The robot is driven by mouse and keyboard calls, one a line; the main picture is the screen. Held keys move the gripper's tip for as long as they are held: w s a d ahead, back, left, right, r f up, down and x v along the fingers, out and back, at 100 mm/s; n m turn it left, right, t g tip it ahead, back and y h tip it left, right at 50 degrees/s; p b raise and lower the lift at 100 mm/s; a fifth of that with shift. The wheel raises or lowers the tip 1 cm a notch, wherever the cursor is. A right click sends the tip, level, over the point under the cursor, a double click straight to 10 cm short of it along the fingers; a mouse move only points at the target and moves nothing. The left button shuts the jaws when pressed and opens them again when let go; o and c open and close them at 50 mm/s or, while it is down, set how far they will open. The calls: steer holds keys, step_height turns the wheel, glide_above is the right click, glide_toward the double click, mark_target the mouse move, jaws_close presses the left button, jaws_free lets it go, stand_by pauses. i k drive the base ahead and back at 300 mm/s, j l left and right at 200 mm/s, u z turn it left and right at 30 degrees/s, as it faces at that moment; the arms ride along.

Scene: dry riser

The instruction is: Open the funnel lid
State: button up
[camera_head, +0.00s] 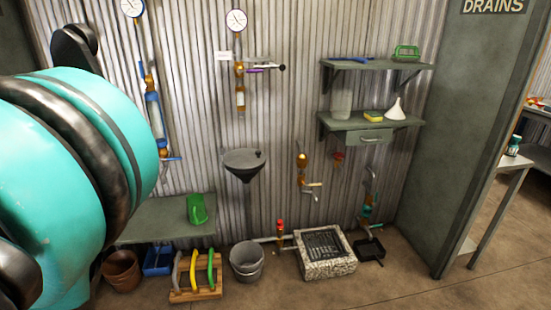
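A dark grey wide funnel (243,170) stands against the corrugated wall, on a pipe that runs down toward the floor. Its round top looks covered by a flat dark lid (238,157), with a small dark knob (259,153) at the right side. The lid appears to lie flat, but the view is too small to make out its hinge or edge. My gripper is not in view. A large teal and black part of my arm fills the left side of the picture, well apart from the funnel.
A grey bench (165,222) with a green jug (197,209) stands left of the funnel. A metal bucket (246,262) and a stone drain basin (325,254) are on the floor below. Shelves (375,64) hang at the right. Open floor lies in front.

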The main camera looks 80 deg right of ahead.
mark_target(240, 158)
steer(key=z, duration=2.7)
